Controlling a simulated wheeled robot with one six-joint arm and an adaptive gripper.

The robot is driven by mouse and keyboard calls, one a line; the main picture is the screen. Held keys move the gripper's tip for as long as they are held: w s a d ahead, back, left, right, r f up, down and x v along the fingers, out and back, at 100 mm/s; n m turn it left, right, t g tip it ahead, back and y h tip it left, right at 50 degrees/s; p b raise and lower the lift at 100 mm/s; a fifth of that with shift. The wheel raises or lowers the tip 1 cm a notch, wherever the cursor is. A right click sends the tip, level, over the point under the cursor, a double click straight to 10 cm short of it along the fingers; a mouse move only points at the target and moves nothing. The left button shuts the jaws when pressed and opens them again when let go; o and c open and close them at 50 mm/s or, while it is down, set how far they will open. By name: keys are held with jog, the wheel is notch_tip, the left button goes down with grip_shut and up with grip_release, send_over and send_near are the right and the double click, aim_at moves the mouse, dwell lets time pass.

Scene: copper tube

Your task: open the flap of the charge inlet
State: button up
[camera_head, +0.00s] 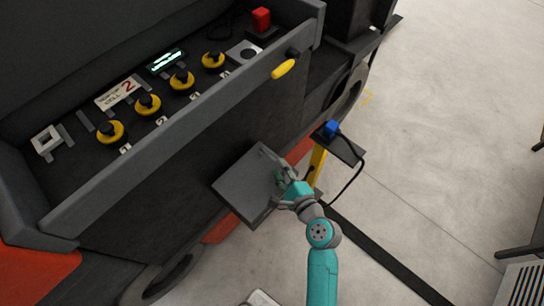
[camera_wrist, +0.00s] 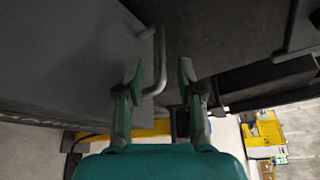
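A dark grey flap-like panel (camera_head: 242,188) projects from the machine's lower side in the head view. It fills the upper left of the wrist view (camera_wrist: 60,50), with a thin bent grey handle (camera_wrist: 160,62) at its right edge. My gripper (camera_head: 284,178) is at the panel's right side. In the wrist view my gripper (camera_wrist: 159,72) has its two fingers apart, with the handle between them in the picture. I see no clear contact with either finger. No inlet socket is visible; I cannot tell what lies behind the panel.
A yellow post (camera_head: 316,162) with a dark plate, a blue plug (camera_head: 331,128) and a black cable stands just right of my gripper. The machine's console (camera_head: 160,145) with several yellow knobs rises above. The concrete floor (camera_head: 440,150) at right is mostly open.

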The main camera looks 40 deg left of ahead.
aim_at(272, 157)
jog(key=x, duration=0.6)
grip_shut()
